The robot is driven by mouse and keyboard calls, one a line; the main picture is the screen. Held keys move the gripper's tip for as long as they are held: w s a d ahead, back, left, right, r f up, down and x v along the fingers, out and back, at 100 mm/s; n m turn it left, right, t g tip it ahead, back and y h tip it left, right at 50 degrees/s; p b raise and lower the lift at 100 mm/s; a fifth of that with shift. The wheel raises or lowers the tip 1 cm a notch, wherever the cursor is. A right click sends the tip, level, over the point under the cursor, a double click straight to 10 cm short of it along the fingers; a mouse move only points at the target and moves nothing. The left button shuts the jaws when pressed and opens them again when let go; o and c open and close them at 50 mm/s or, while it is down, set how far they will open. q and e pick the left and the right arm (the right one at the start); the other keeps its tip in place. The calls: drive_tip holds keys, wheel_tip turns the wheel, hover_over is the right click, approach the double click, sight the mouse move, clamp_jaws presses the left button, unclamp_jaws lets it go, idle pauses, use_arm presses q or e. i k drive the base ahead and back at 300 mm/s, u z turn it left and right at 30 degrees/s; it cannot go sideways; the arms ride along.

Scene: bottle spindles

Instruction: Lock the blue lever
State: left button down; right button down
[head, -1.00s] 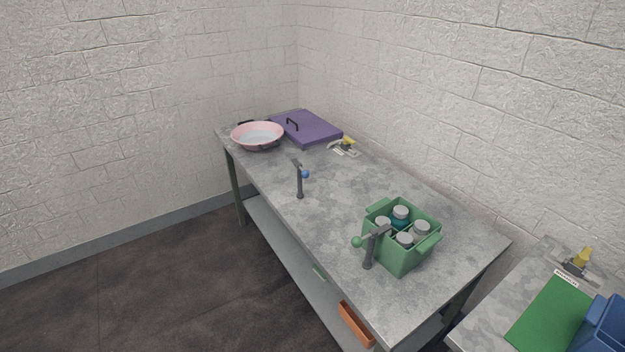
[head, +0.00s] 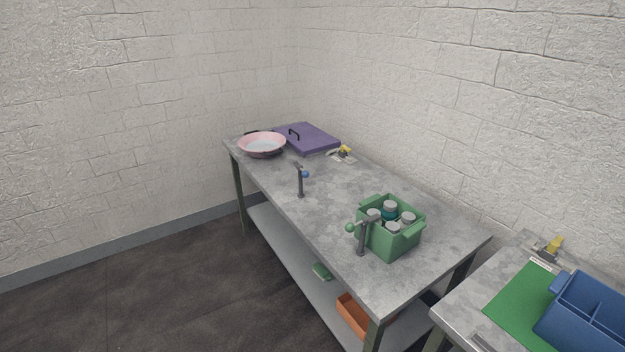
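A dark grey post (head: 300,183) stands upright near the front edge of the grey table, left of the green crate. A small blue knob (head: 306,174) sits at its upper right, on what looks like a short lever at the top. The lever's exact angle is too small to tell. A second dark post (head: 361,238) with a green knob (head: 350,228) stands in front of the green crate. Neither of my grippers is in view.
A green crate (head: 409,248) holding several grey-capped bottles stands on the table (head: 345,200). Behind are a pink bowl (head: 262,141), a purple case (head: 312,139) and a yellow-handled clamp (head: 344,152). A second table at right holds a green mat (head: 512,308) and blue bin (head: 590,318).

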sight(299, 167)
drive_tip(key=z, duration=1.15)
drive_tip(key=i, duration=0.65)
drive_tip(key=u, duration=0.35)
